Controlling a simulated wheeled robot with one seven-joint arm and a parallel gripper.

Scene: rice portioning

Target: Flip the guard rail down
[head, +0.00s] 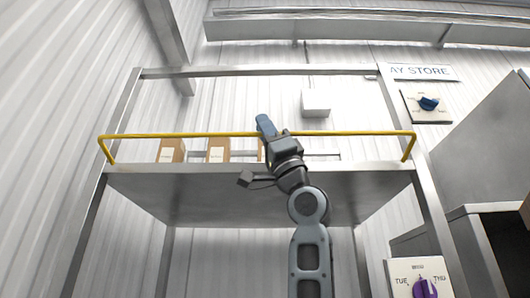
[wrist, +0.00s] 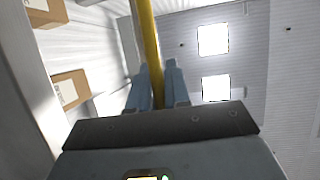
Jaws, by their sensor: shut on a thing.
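The yellow guard rail (head: 200,135) runs along the front edge of the raised shelf (head: 150,178) in the head view. It stands up above the edge, with bent ends at left and right. My gripper (head: 266,126) is at the rail's middle, reaching up from below. In the wrist view the rail (wrist: 149,40) passes between the two blue fingers of my gripper (wrist: 157,85), which are closed around it. The exact contact is partly hidden by the fingers and the gripper body.
Several cardboard boxes (head: 171,151) stand on the shelf behind the rail; two show in the wrist view (wrist: 70,90). Metal posts (head: 88,230) frame the shelf. A blue-knob dial panel (head: 411,108) and a purple-knob panel (head: 404,270) are at right. Space before the shelf looks clear.

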